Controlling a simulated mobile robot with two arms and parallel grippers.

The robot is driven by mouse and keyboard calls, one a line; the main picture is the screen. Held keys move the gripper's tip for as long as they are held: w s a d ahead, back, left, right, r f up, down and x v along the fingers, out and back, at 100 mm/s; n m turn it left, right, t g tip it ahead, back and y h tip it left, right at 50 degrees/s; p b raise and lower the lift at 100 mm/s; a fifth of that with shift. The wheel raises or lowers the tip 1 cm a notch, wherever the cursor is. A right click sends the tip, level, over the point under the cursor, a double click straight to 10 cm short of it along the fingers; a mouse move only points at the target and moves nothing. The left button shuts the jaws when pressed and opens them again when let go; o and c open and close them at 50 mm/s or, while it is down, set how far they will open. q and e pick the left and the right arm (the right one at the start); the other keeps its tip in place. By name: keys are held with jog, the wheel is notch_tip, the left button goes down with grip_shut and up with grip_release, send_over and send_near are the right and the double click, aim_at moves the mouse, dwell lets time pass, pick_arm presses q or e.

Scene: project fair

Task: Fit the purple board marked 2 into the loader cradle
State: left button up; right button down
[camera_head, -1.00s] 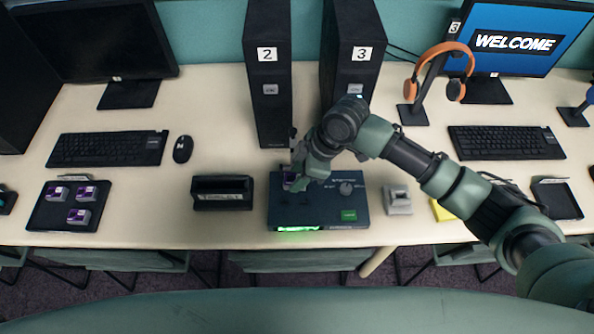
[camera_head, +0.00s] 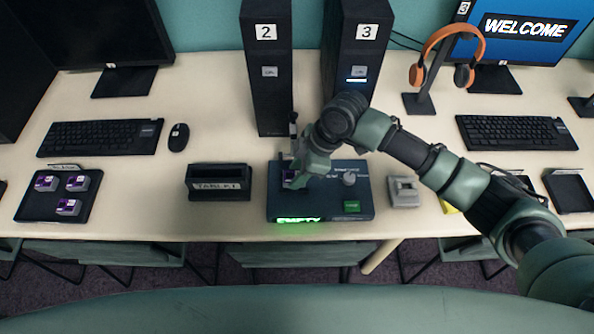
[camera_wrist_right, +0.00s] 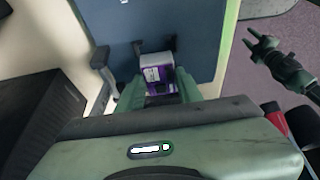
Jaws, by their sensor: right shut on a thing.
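The loader (camera_head: 330,208) is a flat dark blue box with a knob, a green button and a green front display reading EMPTY. My right gripper (camera_head: 297,178) is over its left part, shut on a small purple board (camera_head: 288,181). In the right wrist view the board (camera_wrist_right: 157,82) shows purple with a pale top, between the fingers (camera_wrist_right: 158,95) and against the blue loader face. Its number is not readable. The cradle is mostly hidden, so I cannot tell whether the board is seated. A jaw-like part at the right wrist view's right may be my left gripper (camera_wrist_right: 278,62); its state is unclear.
A dark lever (camera_head: 293,128) stands at the loader's back left. A black holder (camera_head: 218,196) is left of it and a grey block (camera_head: 404,192) right. A tray (camera_head: 36,211) holds three purple-and-grey pieces. Towers 2 (camera_head: 268,100) and 3 (camera_head: 357,45) rise behind.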

jog(key=shift+p, duration=0.35)
dwell(0.4)
jog(key=shift+f, duration=0.65)
dwell(0.9)
jog(key=shift+f+p, duration=0.1)
jog(key=shift+p, duration=0.55)
dwell(0.6)
jog(key=c, duration=0.9)
grip_release()
jog(key=shift+o, duration=0.2)
jog(key=shift+r+p, duration=3.55)
